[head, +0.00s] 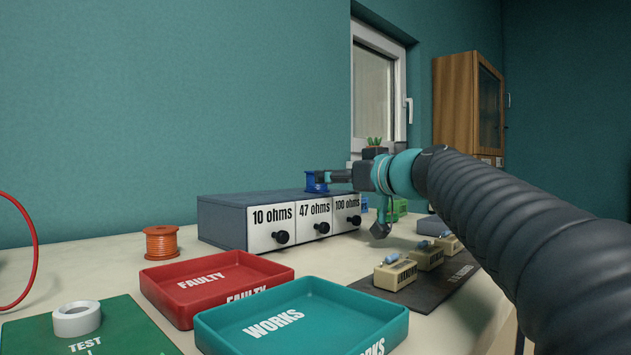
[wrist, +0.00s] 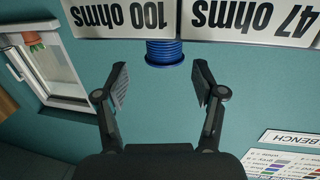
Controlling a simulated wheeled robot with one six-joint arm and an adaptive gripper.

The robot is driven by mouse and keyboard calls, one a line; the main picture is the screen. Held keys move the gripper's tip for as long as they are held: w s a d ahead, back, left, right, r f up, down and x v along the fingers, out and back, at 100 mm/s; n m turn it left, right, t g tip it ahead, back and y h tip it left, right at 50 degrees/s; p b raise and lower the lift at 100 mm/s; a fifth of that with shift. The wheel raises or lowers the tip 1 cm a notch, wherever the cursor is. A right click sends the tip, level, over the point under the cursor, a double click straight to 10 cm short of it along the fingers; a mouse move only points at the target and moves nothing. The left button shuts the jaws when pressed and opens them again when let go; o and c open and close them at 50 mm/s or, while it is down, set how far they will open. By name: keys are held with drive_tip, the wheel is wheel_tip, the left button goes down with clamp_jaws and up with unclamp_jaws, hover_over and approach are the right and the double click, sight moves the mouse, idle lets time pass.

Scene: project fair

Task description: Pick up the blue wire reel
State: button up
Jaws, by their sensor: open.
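The blue wire reel (head: 315,184) sits on top of the grey drawer cabinet (head: 223,223), near its front edge, in the head view. My gripper (head: 324,176) is level with the reel and close to it, partly overlapping it in the picture. In the upside-down wrist view, my gripper (wrist: 160,78) is open and empty, with one finger to each side. The blue reel (wrist: 164,53) shows just beyond the fingertips, lined up with the gap between them. Whether the fingers touch the reel cannot be told.
Drawers marked 10, 47 and 100 ohms (head: 347,216) face the front. An orange wire reel (head: 161,243) stands left of the cabinet. A red FAULTY tray (head: 218,276) and a teal WORKS tray (head: 300,318) lie in front. A plant pot (head: 374,152) shows behind my arm.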

sight(327, 193)
drive_tip(key=x, duration=0.4)
drive_tip(key=shift+a+p+x, duration=0.2)
drive_tip(key=shift+p+x, duration=0.85)
drive_tip(key=shift+x, duration=1.55)
drive_tip(key=shift+s, duration=0.15)
drive_tip(key=c, duration=1.2)
clamp_jaws()
